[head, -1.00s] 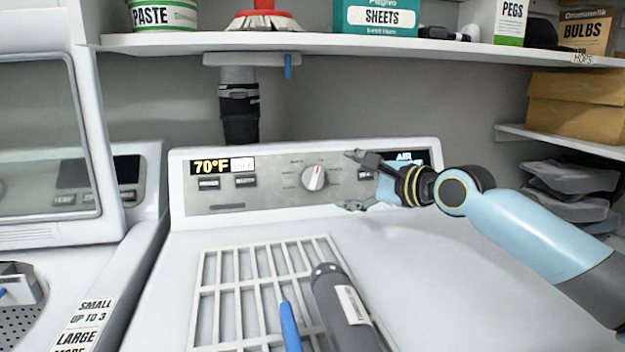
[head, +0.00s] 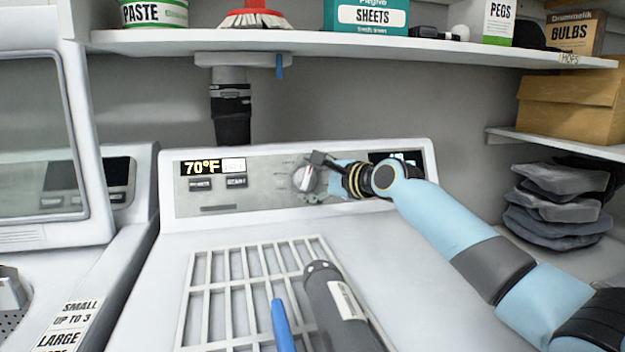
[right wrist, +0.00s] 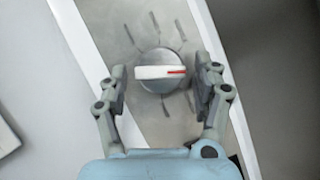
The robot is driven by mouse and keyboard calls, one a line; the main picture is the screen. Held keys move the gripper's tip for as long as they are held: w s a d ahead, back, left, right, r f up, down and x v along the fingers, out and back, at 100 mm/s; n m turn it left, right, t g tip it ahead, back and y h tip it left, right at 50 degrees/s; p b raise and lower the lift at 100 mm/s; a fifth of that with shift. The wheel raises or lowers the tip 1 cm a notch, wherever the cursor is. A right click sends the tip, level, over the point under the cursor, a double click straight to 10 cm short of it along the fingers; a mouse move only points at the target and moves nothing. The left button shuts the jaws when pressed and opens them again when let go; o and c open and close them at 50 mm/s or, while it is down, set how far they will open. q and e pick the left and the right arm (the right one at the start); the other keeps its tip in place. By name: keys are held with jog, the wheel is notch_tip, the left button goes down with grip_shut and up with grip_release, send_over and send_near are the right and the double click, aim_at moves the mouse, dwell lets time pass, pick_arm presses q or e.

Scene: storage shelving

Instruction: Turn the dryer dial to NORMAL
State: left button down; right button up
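The dryer dial (head: 305,179) is a round grey knob with a white bar and a red pointer mark, on the dryer's control panel (head: 262,191). In the right wrist view the dial (right wrist: 160,71) sits between the two fingers, with tick marks around it. Its red mark points right in that view. My right gripper (right wrist: 162,84) is open around the dial, with a gap on each side. In the head view my right gripper (head: 312,178) partly covers the dial and its labels. The NORMAL label is not readable. My left gripper is not in view.
The dryer display (head: 202,167) reads 70°F. A white rack (head: 215,292) lies on the dryer top, with a dark cylinder (head: 340,305) and blue stick (head: 282,325) over it. A shelf (head: 400,45) with boxes runs above. Folded dark cloths (head: 555,205) sit right.

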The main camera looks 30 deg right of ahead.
jog(key=c, duration=0.9)
jog(key=shift+o, duration=0.2)
